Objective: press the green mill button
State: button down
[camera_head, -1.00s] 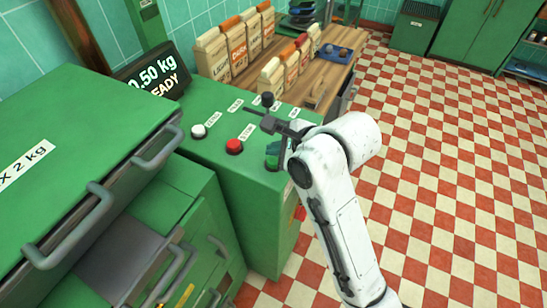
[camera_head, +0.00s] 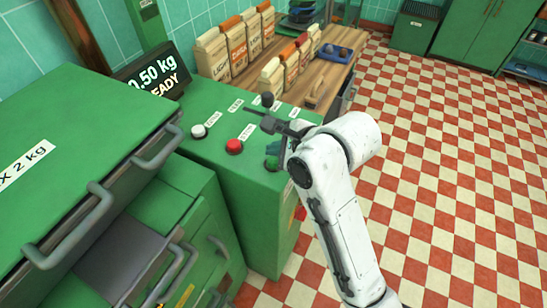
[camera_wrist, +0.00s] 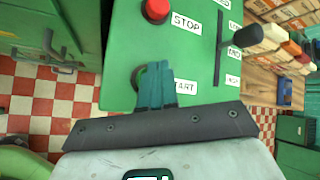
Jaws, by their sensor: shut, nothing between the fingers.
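The fingertips overlap the dark rim of the button (camera_wrist: 136,78) beside the partly covered START label (camera_wrist: 186,87). I cannot tell whether the fingertips touch the button.
A red STOP button (camera_head: 234,146) and a white button (camera_head: 198,131) are on the same panel. A black-knobbed lever (camera_head: 267,100) stands behind my gripper. Paper bags (camera_head: 285,72) stand on a wooden counter. Checkered floor lies open to the right.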

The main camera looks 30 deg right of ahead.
aim_at(276, 162)
jog(key=shift+f, duration=0.1)
jog(key=shift+f+p, duration=0.3)
jog(key=shift+f, duration=0.55)
dwell(0.7)
jog(key=shift+r, duration=0.2)
jog(key=shift+r+p, duration=0.8)
jog(key=shift+p, duration=0.6)
notch_tip(276, 162, up, 5)
jog(key=p, duration=0.6)
dwell(0.4)
